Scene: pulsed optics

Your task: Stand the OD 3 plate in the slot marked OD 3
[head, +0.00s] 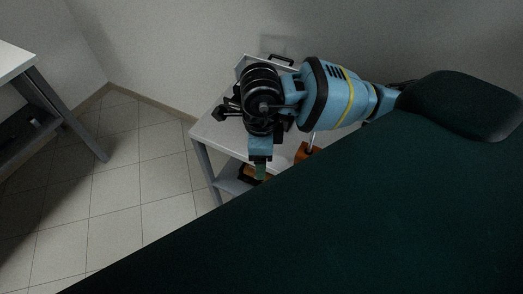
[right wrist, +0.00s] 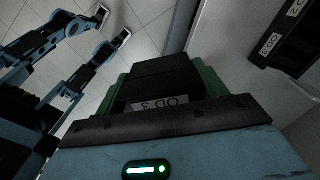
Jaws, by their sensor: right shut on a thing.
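In the head view the plate (head: 261,173) hangs below the fingers, in front of the white table's edge. In the right wrist view the plate (right wrist: 213,82) shows beyond the black jaw, with its OD 3 label facing me.
A white table (head: 209,127) stands by the wall, with a lower shelf. An orange-brown object (head: 301,152) is partly hidden behind my arm and the dark foreground surface (head: 350,220). Another table (head: 15,60) stands at far left. Tiled floor between them is clear.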

